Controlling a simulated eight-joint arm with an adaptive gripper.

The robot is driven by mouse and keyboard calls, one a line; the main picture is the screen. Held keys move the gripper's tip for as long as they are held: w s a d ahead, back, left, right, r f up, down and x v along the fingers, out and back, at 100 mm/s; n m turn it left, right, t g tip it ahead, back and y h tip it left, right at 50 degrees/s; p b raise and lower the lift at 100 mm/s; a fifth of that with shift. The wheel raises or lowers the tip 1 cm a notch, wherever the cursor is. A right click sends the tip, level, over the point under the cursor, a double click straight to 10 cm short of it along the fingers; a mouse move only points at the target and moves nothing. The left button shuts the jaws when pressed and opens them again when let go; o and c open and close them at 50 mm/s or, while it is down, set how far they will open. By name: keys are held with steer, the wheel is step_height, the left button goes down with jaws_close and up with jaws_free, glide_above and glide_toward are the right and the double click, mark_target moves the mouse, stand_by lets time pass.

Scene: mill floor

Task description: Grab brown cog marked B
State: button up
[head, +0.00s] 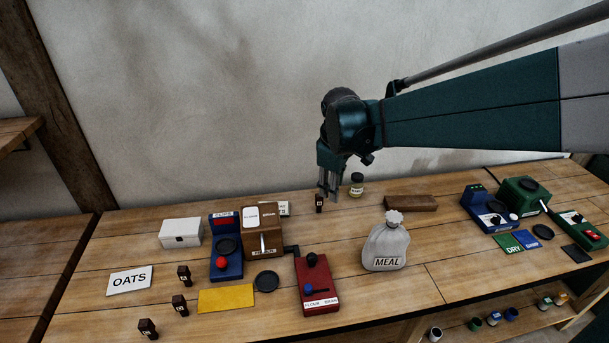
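Several small dark brown cogs are in the head view, each with a small pale mark too small to read. Three stand at the front left: one cog (184,275) right of the OATS card, a second cog (179,305) nearer the front, and a third cog (147,329) at the table's front edge. A fourth cog (319,204) is near the table's back, just at the lower left of my gripper's (329,193) fingertips. My gripper points down there. I cannot tell whether its fingers touch that cog or how far apart they are.
A MEAL sack (386,248), a jar (357,185) and a brown block (410,203) stand near my gripper. A brown box (262,240), a blue device (225,250) and a red device (317,288) fill the centre left. Bare wood lies between the sack and the right-hand devices.

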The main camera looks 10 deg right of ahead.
steer(key=w+f+n+g+p, duration=0.1)
steer(key=w+f+n+p, duration=0.25)
steer(key=w, duration=0.65)
steer(key=n+g+p, duration=0.2)
steer(key=n+p, duration=0.1)
steer(key=n, duration=0.1)
glide_above(319, 199)
steer(key=w, duration=0.1)
steer(key=shift+m+h, duration=0.25)
steer(key=shift+h, duration=0.15)
steer(key=f, duration=0.8)
steer(key=shift+w+a+f, duration=0.1)
steer(key=shift+a+f, duration=0.2)
steer(key=shift+f, duration=0.1)
steer(key=shift+w+f, duration=0.3)
steer(key=shift+f, duration=0.25)
steer(key=shift+d+f, duration=0.2)
steer(key=shift+f, duration=1.05)
steer(key=shift+s, duration=0.1)
steer(key=shift+s+d+f, duration=0.1)
steer(key=shift+d+f, duration=0.05)
steer(key=shift+f, duration=1.15)
steer(key=shift+s+d+f, duration=0.1)
steer(key=shift+d+f, duration=0.05)
steer(key=shift+f, duration=1.15)
steer(key=c, duration=0.9)
